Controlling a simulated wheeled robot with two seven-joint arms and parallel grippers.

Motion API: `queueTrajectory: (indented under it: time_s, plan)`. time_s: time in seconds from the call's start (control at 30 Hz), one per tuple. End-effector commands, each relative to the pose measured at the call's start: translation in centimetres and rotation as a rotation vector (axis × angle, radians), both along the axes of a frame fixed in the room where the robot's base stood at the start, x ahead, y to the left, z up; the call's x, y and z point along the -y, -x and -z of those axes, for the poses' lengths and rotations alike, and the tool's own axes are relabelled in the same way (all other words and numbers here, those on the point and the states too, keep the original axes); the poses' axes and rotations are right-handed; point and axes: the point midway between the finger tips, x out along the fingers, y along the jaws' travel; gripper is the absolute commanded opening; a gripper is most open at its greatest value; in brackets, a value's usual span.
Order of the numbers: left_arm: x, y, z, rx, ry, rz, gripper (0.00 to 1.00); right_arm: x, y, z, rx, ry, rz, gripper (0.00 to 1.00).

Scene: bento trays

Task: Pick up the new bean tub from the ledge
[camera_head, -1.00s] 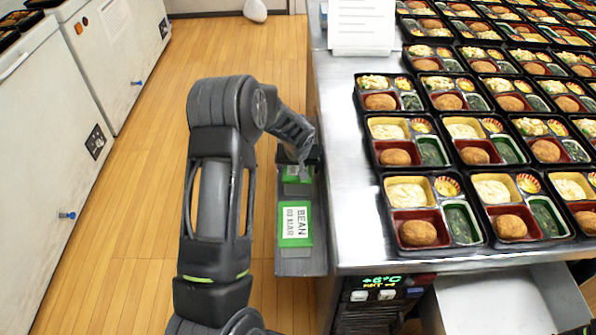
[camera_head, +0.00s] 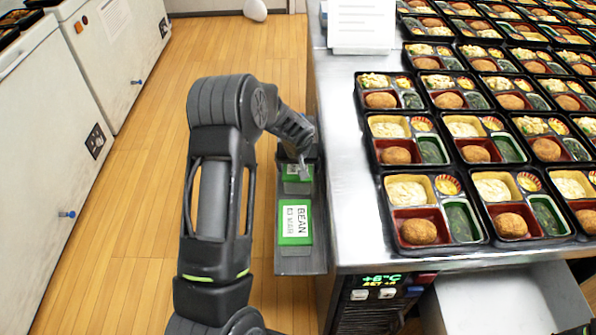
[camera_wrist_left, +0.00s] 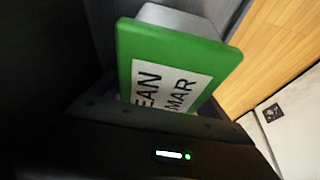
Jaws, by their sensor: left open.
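Two bean tubs with green lids and white labels are on the narrow grey ledge (camera_head: 300,260) along the counter's left side. The near tub (camera_head: 296,238) shows its label clearly, with "BEAN" on it. The far tub (camera_head: 293,187) is partly covered by my left gripper (camera_head: 304,166), which is open over it. In the left wrist view a green-lidded tub (camera_wrist_left: 135,55) fills the middle, tilted in the picture, close to my dark gripper body. The fingertips are not clear there, and I cannot tell whether they touch the tub. My right gripper is not in view.
The steel counter (camera_head: 345,215) rises right beside the ledge and holds rows of filled bento trays (camera_head: 437,243). A paper sheet (camera_head: 362,28) stands at its back. White cabinets (camera_head: 35,140) line the left. The wooden floor (camera_head: 130,200) between is clear.

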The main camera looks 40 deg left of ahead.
Motion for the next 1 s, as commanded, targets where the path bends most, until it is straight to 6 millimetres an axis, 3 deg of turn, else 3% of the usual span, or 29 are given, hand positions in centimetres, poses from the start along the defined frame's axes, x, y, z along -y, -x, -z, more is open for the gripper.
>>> queueTrajectory:
  time_s: [0.77, 1.0]
  plan:
    - [0.01, 0.0, 0.34, 0.0, 0.0, 0.001, 0.88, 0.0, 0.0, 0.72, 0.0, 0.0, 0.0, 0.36]
    - [0.01, 0.0, 0.34, 0.0, 0.0, 0.0, 0.7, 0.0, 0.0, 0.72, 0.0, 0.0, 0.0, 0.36]
